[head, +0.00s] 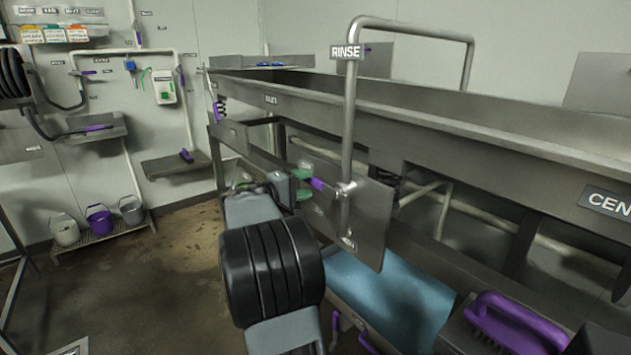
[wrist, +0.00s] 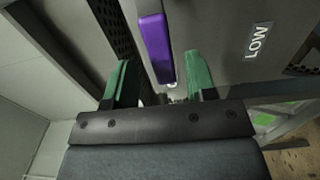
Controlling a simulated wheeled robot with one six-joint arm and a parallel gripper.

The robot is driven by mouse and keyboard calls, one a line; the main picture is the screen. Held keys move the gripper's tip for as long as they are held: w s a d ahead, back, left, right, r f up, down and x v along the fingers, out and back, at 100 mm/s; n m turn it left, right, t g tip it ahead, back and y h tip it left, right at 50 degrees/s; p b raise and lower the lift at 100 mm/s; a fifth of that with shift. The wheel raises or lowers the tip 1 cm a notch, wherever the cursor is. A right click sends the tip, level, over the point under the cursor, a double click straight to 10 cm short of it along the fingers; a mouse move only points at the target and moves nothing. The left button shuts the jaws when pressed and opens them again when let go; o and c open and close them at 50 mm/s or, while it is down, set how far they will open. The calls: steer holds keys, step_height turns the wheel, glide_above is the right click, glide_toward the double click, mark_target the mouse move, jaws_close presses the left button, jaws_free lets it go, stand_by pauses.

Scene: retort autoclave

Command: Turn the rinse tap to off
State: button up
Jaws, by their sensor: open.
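The rinse tap is a grey upright pipe (head: 348,120) with a RINSE sign (head: 346,52). Its purple lever (head: 318,184) points left from the valve (head: 345,188), roughly level. My gripper (head: 303,184) is open at the lever's free end, with one green finger above it and one below. In the wrist view the purple lever (wrist: 155,45) lies in the gap between the green fingers (wrist: 162,78), with space visible on both sides. I cannot tell how far its end reaches between them.
A metal plate (head: 370,222) stands behind the valve. The long steel sink (head: 500,135) runs to the right. A purple brush (head: 515,325) lies at the lower right. Buckets (head: 98,220) stand by the left wall.

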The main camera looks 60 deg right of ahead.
steer(key=v, duration=0.8)
steer(key=shift+a, duration=0.35)
steer(key=shift+w+r, duration=0.1)
steer(key=shift+w, duration=0.1)
step_height(320, 180, down, 9)
steer(key=s+a+n+t+y+p, duration=0.1)
steer(key=a+n+t+y, duration=0.15)
steer(key=y, duration=0.25)
steer(key=s+a+f+t+y+p, duration=0.15)
steer(key=a+y+p, duration=0.35)
steer(key=a, duration=0.5)
steer(key=s+a+r+t+y+p, duration=0.2)
steer(key=a+r+p, duration=0.4)
steer(key=a, duration=0.4)
steer(key=s+a+r+n+t+y+p, duration=0.1)
steer(key=s+a+r+t+y+p, duration=0.2)
steer(key=a, duration=0.7)
steer(key=shift+r+y+p, duration=1.1)
steer(key=shift+r+p, duration=0.8)
steer(key=shift+p, duration=0.05)
